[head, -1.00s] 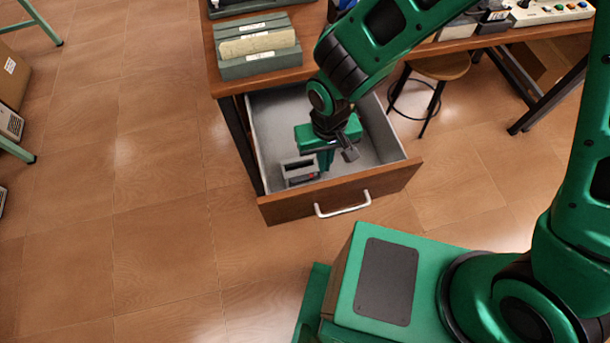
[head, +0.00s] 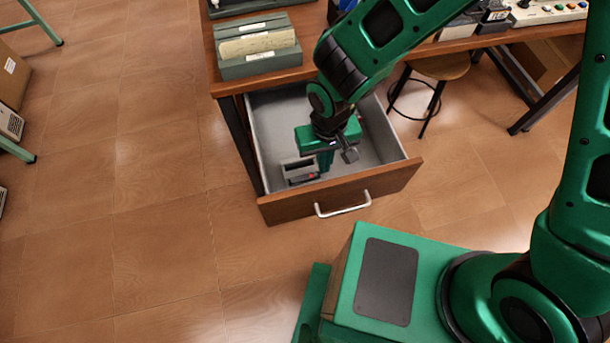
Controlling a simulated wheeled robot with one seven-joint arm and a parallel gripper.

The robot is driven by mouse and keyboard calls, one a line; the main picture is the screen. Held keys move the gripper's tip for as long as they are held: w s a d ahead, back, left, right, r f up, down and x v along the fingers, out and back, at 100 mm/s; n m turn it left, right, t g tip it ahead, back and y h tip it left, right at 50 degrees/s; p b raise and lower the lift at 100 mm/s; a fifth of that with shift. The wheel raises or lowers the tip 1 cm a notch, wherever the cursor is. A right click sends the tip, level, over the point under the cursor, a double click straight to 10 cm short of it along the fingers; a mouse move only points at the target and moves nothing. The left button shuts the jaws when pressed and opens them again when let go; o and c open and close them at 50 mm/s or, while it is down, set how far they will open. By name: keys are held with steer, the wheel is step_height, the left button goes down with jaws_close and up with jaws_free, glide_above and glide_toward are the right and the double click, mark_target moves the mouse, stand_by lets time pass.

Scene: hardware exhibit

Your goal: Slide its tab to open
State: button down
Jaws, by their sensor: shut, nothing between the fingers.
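A small grey device (head: 300,168) with a dark front and a red spot lies in the open drawer (head: 384,133), near its front left corner. It is the likely bearer of the tab, but the tab is too small to make out. My gripper (head: 325,163) reaches down into the drawer, close against the right side of the device. It is shut with nothing held. The fingertips are partly hidden by the hand, and I cannot tell whether they touch the device.
The drawer's wooden front has a silver handle (head: 342,204). A wooden desk (head: 305,40) with a grey-green file box (head: 257,48) stands above it. A round stool (head: 440,67) is to the right.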

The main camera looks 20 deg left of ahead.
mark_target(314, 176)
steer(key=shift+f, duration=0.95)
steer(key=shift+s+a, duration=0.35)
steer(key=shift+a, duration=0.2)
steer(key=shift+s+a, duration=0.35)
steer(key=shift+a, duration=0.2)
stand_by(0.6)
steer(key=shift+w+d, duration=0.2)
steer(key=shift+d, duration=0.05)
stand_by(0.6)
steer(key=shift+r, duration=3.55)
